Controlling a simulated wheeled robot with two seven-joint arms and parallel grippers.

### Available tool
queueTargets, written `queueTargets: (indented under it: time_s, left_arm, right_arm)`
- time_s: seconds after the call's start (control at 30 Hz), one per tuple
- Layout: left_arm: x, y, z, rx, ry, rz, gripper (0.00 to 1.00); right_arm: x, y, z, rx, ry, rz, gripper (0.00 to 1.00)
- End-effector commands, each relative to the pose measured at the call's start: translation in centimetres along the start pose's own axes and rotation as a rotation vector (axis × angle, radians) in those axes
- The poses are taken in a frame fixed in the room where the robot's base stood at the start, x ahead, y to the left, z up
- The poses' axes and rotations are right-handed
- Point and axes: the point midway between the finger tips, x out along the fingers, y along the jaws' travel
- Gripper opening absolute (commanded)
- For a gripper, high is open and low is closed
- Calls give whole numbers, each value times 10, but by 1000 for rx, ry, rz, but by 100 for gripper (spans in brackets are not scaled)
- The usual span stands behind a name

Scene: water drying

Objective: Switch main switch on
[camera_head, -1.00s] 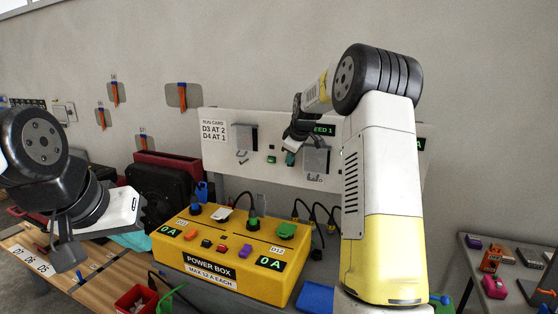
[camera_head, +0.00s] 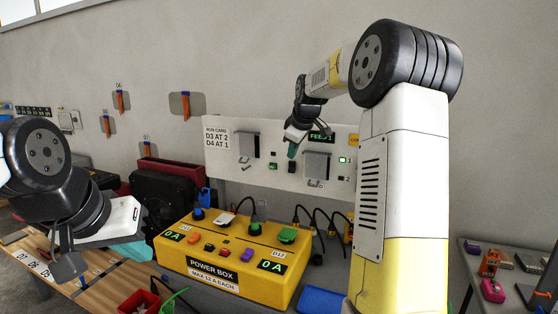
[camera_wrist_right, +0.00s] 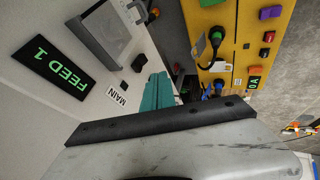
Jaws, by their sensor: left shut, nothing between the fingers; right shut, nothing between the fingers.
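A white wall panel (camera_head: 228,163) carries a black "FEED 1" display, which also shows in the right wrist view (camera_wrist_right: 62,67). In that view a "MAIN" label (camera_wrist_right: 117,95) sits near a small black switch (camera_wrist_right: 139,62) beside a grey box. A small black switch (camera_head: 292,168) shows in the head view too, left of the right grey box; I cannot tell its position. My right gripper (camera_head: 292,151), with teal fingertips, is shut and empty, just above this switch and apart from it in the picture. My left gripper (camera_head: 68,268) is shut and empty at the lower left.
A yellow power box (camera_head: 233,283) with several coloured buttons and two "0 A" displays stands below the panel. Black cables (camera_head: 318,235) rise behind it. A red bin (camera_head: 139,300) is at the front left. A side table (camera_head: 478,248) with small objects is at the right.

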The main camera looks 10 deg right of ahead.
Motion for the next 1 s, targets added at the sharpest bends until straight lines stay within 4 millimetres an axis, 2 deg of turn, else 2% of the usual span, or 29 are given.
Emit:
queueTargets:
  time_s: [0.1, 0.27, 1.0]
  left_arm:
    - [0, 0, 0, 0, 0, 0, 0]
    - [0, 0, 0, 0, 0, 0, 0]
    - [0, 0, 0, 0, 0, 0, 0]
  right_arm:
    - [-10, 0, 0, 0, 1, 1, 0]
    - [-14, 0, 0, 0, 0, -1, 0]
    - [0, -9, 5, 0, 0, 3, 0]
